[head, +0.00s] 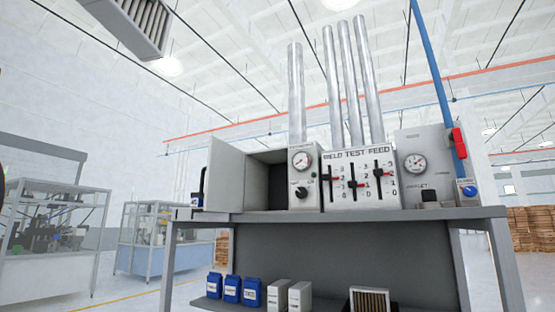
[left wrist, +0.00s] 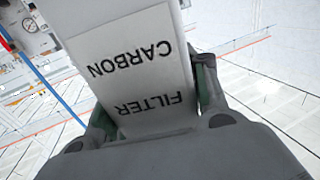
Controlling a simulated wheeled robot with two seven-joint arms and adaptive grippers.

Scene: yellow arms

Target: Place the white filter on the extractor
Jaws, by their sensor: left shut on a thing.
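A white filter (left wrist: 137,65) with the words CARBON FILTER fills the middle of the left wrist view. My left gripper (left wrist: 155,115) is shut on it, with a finger at either side. The head view does not show this gripper. What looks like the extractor is a grey cabinet (head: 241,152) on the workbench in the head view. Its door (head: 225,178) stands open to the left and its inside is dark. My right gripper is in neither view.
The workbench (head: 345,213) carries a lever panel (head: 358,183) and a gauge box (head: 427,165) right of the cabinet. Several blue containers (head: 232,289), two white boxes (head: 299,297) and a slatted box (head: 370,300) are on the lower shelf. A louvred unit (head: 135,22) shows overhead.

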